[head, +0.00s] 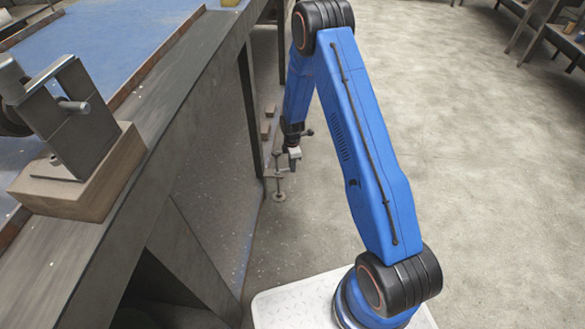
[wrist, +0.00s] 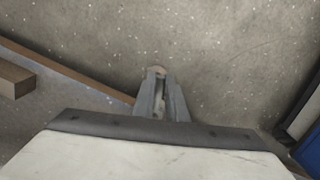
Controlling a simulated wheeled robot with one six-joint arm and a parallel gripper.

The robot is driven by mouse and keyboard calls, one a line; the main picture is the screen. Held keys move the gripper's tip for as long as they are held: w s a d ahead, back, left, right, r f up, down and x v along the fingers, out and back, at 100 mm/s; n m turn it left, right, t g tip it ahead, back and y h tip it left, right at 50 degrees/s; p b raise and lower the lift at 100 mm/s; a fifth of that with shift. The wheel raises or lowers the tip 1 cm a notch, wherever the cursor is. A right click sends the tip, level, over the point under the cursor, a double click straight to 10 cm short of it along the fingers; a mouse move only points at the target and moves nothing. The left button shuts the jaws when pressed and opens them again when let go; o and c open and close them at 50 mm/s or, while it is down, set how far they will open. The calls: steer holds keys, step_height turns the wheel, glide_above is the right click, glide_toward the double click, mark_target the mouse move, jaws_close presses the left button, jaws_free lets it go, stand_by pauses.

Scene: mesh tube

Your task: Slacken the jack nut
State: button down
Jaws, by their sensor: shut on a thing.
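A small metal jack (head: 279,187) with an upright screw and a round foot stands low beside the bench in the head view. My gripper (head: 291,157) points down at the upper end of this jack, beside the bench leg. In the wrist view my gripper (wrist: 160,88) has its two grey fingers close together. A small pale piece (wrist: 159,71) shows at the fingertips, and I take it to be part of the jack nut. The fingers hide most of what they hold, and the nut's thread cannot be made out.
The workbench (head: 165,140) runs along the left, its edge and legs close to my arm. A vise-like metal fixture on a wooden block (head: 85,185) stands on it. Wooden blocks (head: 267,122) lie below; one shows in the wrist view (wrist: 14,76). The right floor is open.

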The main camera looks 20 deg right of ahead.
steer(key=shift+w+n, duration=0.25)
steer(key=shift+n, duration=0.15)
steer(key=c, duration=1.8)
jaws_free()
steer(key=shift+o, duration=0.2)
steer(key=shift+r, duration=0.15)
step_height(320, 180, up, 17)
steer(key=shift+r, duration=0.1)
